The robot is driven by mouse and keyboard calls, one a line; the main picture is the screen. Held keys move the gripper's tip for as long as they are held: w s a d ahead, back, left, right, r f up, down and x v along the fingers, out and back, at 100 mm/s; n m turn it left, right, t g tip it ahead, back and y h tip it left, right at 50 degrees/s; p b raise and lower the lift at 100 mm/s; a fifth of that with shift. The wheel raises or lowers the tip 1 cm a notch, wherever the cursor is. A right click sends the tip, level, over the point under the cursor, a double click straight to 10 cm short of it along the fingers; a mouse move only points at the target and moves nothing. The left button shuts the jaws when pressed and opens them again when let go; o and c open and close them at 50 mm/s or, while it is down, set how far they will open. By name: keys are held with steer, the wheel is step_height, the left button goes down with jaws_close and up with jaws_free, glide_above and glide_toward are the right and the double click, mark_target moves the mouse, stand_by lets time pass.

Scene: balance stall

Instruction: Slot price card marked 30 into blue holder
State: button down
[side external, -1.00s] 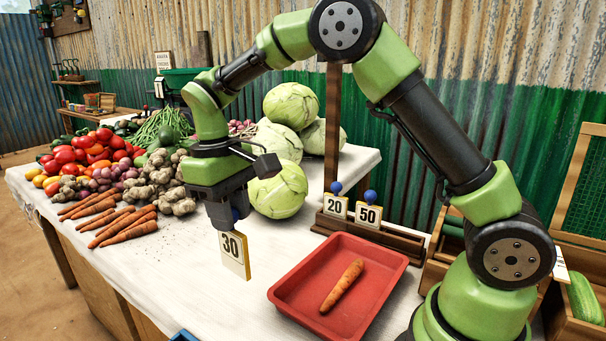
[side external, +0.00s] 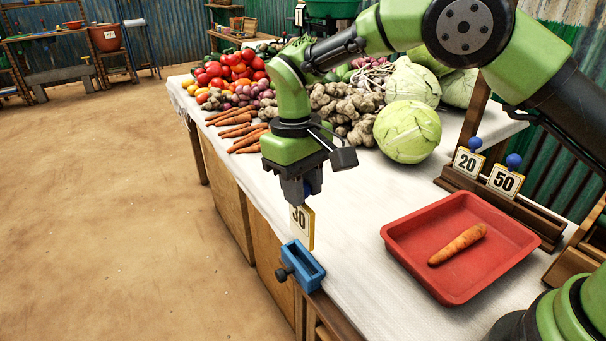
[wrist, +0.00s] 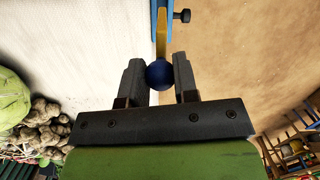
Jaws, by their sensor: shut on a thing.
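The price card marked 30 (side external: 302,226) hangs upright from my gripper (side external: 302,192) in the side view. My gripper is shut on the card's blue knob (wrist: 160,75), which shows between the fingers in the wrist view. The card's yellow edge (wrist: 162,35) points away from the fingers there. The blue holder (side external: 304,266) is fixed at the table's front edge, with a dark knob on its side. The card is just above and behind the holder in the side view; the exact gap is unclear. Part of the holder (wrist: 169,10) shows at the top of the wrist view.
A red tray (side external: 398,262) with a carrot (side external: 458,244) sits to the right. Cards marked 20 (side external: 468,161) and 50 (side external: 505,180) stand in a wooden rack behind it. Cabbages (side external: 408,132), ginger and carrots lie at the back. White tabletop (side external: 350,230) around the holder is clear.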

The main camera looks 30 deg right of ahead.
mark_target(302, 221)
steer(key=shift+f, duration=1.5)
steer(key=shift+f, duration=0.15)
steer(key=shift+s+f, duration=0.1)
steer(key=shift+f, duration=1.3)
steer(key=shift+r, duration=0.1)
steer(key=shift+f, duration=0.7)
steer(key=shift+c, duration=1.2)
jaws_free()
